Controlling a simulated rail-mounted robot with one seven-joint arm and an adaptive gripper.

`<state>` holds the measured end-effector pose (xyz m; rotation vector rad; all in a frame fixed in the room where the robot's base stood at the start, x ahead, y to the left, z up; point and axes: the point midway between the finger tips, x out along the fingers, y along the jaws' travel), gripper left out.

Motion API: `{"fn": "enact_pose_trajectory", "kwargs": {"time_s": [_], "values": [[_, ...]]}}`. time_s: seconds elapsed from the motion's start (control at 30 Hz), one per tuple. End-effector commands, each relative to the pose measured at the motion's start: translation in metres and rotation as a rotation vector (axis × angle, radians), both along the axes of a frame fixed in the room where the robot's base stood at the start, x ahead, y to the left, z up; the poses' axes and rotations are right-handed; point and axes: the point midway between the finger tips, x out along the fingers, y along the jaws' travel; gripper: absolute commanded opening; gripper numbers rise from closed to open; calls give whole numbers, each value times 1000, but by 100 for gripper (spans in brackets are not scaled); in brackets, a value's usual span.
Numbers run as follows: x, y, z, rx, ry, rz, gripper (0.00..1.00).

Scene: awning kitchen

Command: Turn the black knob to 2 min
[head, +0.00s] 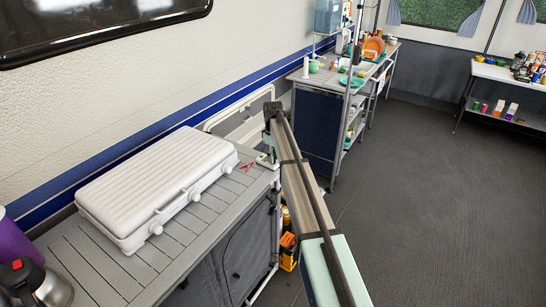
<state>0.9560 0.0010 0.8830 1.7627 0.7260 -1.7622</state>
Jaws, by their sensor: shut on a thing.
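No black knob can be made out in the head view, and no 2 min mark is readable. My arm reaches from the lower right up to the far end of the slatted grey table (88,258), then bends down there. My gripper does not show; the arm hides that spot, so what its fingers touch cannot be seen. A white ribbed case (155,180) lies closed on the table, left of my arm. Its front side carries several small white round parts.
A metal kettle (52,289) and a purple container (18,235) stand at the lower left. A small red item (248,167) lies near the table's far end. A second counter (318,84) with dishes stands behind. The grey floor (440,200) at right is clear.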

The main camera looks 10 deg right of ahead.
Motion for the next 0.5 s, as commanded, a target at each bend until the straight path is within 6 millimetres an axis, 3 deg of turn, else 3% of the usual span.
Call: {"fn": "enact_pose_trajectory", "kwargs": {"time_s": [0.03, 0.1, 0.5], "values": [[-1, 0, -1, 0, 1, 0, 31], [0, 0, -1, 0, 1, 0, 49], [0, 0, 5, 0, 0, 1, 49]]}}
